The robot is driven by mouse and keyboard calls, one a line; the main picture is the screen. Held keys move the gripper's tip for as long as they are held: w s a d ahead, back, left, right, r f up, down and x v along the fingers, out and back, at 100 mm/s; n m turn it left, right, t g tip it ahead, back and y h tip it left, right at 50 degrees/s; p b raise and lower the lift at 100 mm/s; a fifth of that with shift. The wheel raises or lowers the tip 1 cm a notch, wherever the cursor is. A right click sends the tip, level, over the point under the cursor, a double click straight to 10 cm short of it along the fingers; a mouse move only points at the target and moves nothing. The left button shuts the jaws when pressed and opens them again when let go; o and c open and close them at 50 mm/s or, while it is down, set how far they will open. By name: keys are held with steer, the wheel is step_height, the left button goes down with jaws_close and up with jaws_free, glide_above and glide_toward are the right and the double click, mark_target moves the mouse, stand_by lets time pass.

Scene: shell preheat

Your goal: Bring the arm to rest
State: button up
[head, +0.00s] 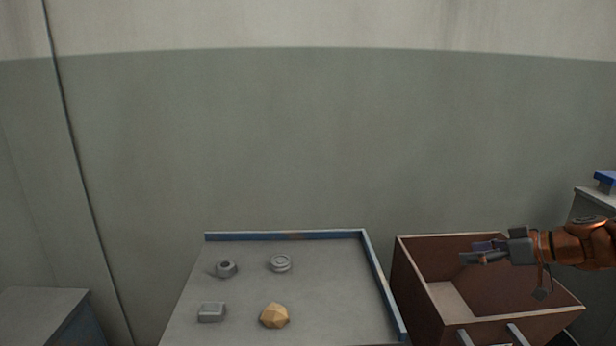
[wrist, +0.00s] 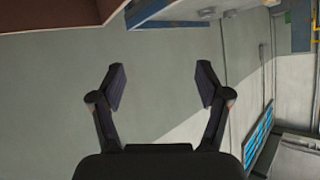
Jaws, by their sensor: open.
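My gripper (head: 478,253) reaches in from the right in the head view, in front of or over the brown open-topped bin; its exact height there is hard to tell. In the wrist view my gripper (wrist: 160,88) shows two dark fingers spread apart with nothing between them. My orange arm comes in from the right edge of the head view.
A grey tray table (head: 240,292) with a blue rim holds a grey ring-like part (head: 226,269), a round grey part (head: 280,263), a grey block (head: 211,312) and a tan faceted lump (head: 274,316). The brown bin (head: 412,283) stands right of it. A grey cabinet (head: 590,205) is far right.

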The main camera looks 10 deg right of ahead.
steer(key=s+a+g, duration=0.3)
steer(key=a+g, duration=0.1)
steer(key=a, duration=1.1)
steer(key=s+a+f+g+h, duration=0.1)
steer(key=s+a+f+g, duration=0.3)
steer(key=s+a, duration=0.6)
steer(key=s+f+m+g+h, duration=0.2)
steer(key=s+f+m+h, duration=0.15)
steer(key=s, duration=0.65)
steer(key=s+f+m+g+h, duration=0.25)
steer(key=s+f+h, duration=0.2)
steer(key=s, duration=0.65)
step_height(320, 180, up, 22)
steer(key=t+p, duration=0.1)
steer(key=p, duration=2)
steer(key=shift+s+t+y, duration=0.25)
steer(key=shift+t+y, duration=0.05)
steer(key=shift+t, duration=0.05)
